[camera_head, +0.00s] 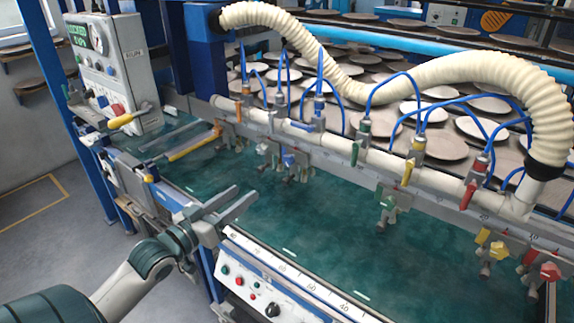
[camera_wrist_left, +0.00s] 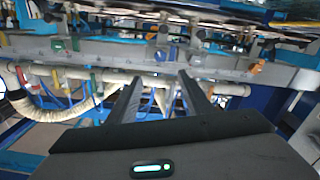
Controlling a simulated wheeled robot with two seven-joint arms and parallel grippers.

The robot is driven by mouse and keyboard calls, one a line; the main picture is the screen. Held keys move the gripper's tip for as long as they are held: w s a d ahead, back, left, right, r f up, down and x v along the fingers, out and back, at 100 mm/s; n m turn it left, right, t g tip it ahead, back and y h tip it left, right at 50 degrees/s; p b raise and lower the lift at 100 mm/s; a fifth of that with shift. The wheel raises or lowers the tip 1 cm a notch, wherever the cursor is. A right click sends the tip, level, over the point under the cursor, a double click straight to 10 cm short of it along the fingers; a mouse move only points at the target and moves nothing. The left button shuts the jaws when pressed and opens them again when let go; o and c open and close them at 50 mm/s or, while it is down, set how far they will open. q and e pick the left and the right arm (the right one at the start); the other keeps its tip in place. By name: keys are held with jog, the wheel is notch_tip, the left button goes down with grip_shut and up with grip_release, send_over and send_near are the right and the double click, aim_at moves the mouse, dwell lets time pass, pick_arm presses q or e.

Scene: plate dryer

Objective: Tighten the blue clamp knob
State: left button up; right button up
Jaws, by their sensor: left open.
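The blue clamp knob (camera_head: 289,160) sits on a clamp under the grey rail, just right of a grey clamp. In the left wrist view, where the scene looks upside down, a small blue knob (camera_wrist_left: 160,56) shows on the rail just beyond the fingertips. My left gripper (camera_head: 244,195) is open and empty above the green bed, nearer the front and left of the blue knob, and apart from it. Both its fingers (camera_wrist_left: 159,84) point toward the rail in the left wrist view. My right gripper is not in view.
Along the rail are an orange clamp (camera_head: 225,132), a green one (camera_head: 388,197), a yellow one (camera_head: 492,243) and a red one (camera_head: 545,270). A control box (camera_head: 120,70) stands left. A front panel (camera_head: 270,285) edges the bed. The bed's middle (camera_head: 300,225) is clear.

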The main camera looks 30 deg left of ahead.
pick_arm(q)
jog(key=p, duration=0.5)
send_near(286, 162)
jog(key=w, duration=0.6)
jog(key=shift+w+d+r, duration=0.2)
jog(key=shift+w+d, duration=0.05)
jog(key=shift+d, duration=0.05)
jog(key=shift+w+f, duration=0.1)
jog(key=shift+w, duration=0.65)
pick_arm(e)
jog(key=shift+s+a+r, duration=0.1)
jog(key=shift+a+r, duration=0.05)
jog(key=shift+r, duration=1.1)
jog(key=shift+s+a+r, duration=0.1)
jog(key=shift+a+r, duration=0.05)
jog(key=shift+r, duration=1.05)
pick_arm(q)
jog(key=shift+d, duration=0.1)
jog(key=c, duration=1.1)
jog(key=shift+o, duration=0.2)
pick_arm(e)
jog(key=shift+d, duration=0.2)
